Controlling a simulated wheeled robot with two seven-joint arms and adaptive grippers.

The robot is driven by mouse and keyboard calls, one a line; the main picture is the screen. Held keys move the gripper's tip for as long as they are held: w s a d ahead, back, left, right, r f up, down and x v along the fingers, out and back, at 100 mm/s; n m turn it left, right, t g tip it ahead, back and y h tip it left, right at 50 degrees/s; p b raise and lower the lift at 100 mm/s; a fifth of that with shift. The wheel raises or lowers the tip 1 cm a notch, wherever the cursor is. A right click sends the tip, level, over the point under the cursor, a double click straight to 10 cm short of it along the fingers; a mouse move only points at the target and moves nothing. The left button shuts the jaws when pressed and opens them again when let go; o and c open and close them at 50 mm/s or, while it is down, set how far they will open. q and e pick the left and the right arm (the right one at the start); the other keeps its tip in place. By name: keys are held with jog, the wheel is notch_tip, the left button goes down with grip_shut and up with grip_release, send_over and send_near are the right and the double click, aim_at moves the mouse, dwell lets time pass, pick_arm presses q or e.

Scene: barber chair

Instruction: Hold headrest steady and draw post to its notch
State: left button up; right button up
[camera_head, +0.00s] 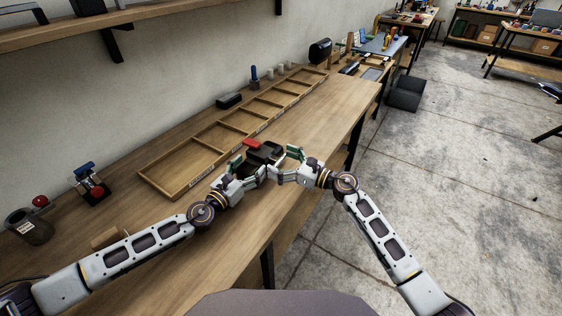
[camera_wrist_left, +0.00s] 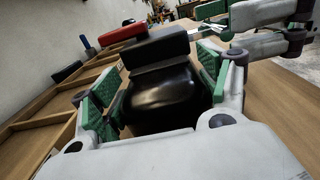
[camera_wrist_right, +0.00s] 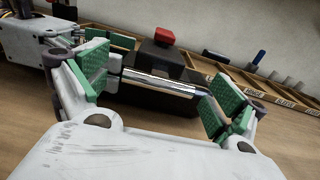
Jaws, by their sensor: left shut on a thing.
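The headrest (camera_head: 262,156) is a black piece near the middle of the bench. My left gripper (camera_head: 258,174) has its green pads on either side of the glossy black body (camera_wrist_left: 165,98), as the left wrist view shows. A chrome post (camera_wrist_right: 160,84) lies across the front of the black headrest in the right wrist view; its end also shows in the left wrist view (camera_wrist_left: 205,35). My right gripper (camera_wrist_right: 158,88) is open, with its pads wide apart and the post in view between them. Whether the pads touch the post cannot be told. The notch cannot be made out.
A red block (camera_wrist_right: 163,36) sits at the headrest's far side. Behind it runs a long wooden compartment tray (camera_head: 190,180) with labels. A small red-and-blue device (camera_head: 90,184) and a dark jar (camera_head: 30,228) stand at left. The bench's front right is clear.

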jog(key=c, duration=1.2)
jog(key=shift+v, duration=0.85)
jog(key=shift+s+d, duration=0.1)
jog(key=shift+d, duration=0.05)
jog(key=shift+c, duration=0.2)
jog(key=o, duration=1.5)
jog(key=shift+d, duration=0.1)
jog(key=shift+v, duration=5.9)
jog(key=shift+s, duration=0.1)
